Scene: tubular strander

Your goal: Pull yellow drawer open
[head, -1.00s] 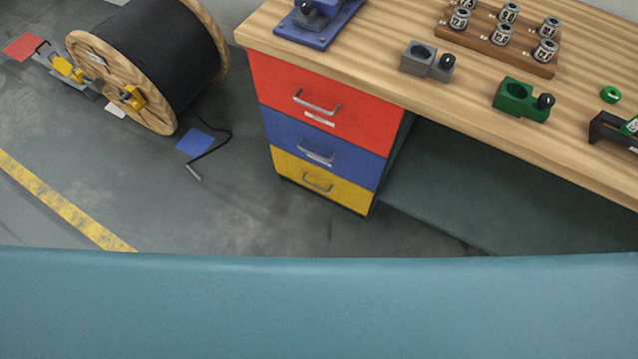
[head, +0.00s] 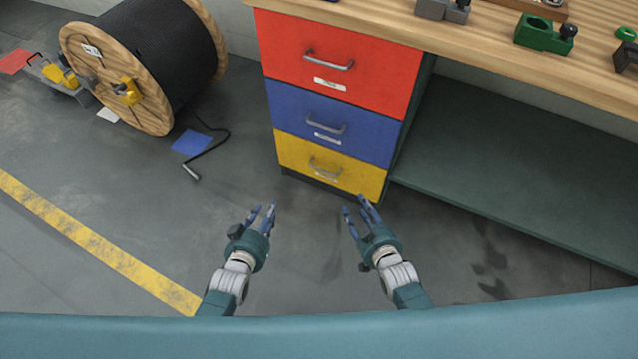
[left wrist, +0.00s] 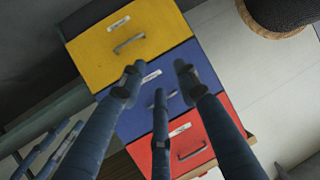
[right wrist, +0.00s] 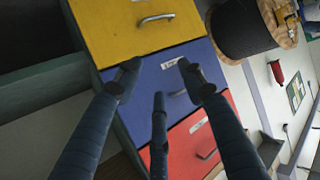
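The yellow drawer (head: 294,152) is the lowest of three in the cabinet under the workbench, with its front flush with the others. Its grey bar handle (head: 325,168) has a white label below it. The drawer also shows upside down in the left wrist view (left wrist: 95,55) and in the right wrist view (right wrist: 112,40). My left gripper (head: 262,211) is open and empty, in front of and below the drawer's left side. My right gripper (head: 355,206) is open and empty, below the drawer's right side. Both are apart from the handle.
A blue drawer (head: 290,104) and a red drawer (head: 285,45) sit above, both shut. Floor before the cabinet is clear.

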